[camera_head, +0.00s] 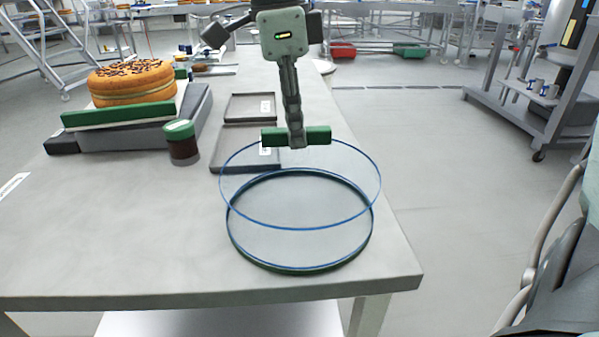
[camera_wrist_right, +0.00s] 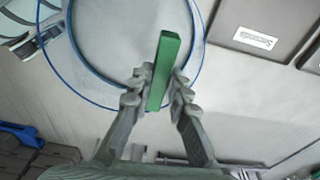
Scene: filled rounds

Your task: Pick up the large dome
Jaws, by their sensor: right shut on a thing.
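The large dome (camera_head: 300,229) is clear, with a thin blue rim and a green bar handle (camera_head: 320,136) on top. My right gripper (camera_head: 296,141) is shut on the handle, which also shows between the fingers in the right wrist view (camera_wrist_right: 172,60). The dome's rim appears raised above a round base (camera_head: 285,270) with a blue ring and green edge. The base stands on the table near its front right corner and looks empty. My left gripper is not in view.
A chocolate-sprinkled round cake (camera_head: 130,82) sits on a green-edged board (camera_head: 125,117) over a grey block at left. A dark jar (camera_head: 183,148) with a green lid stands beside it. Two shallow trays (camera_head: 222,170) (camera_head: 250,95) lie behind the base. The table's front left is clear.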

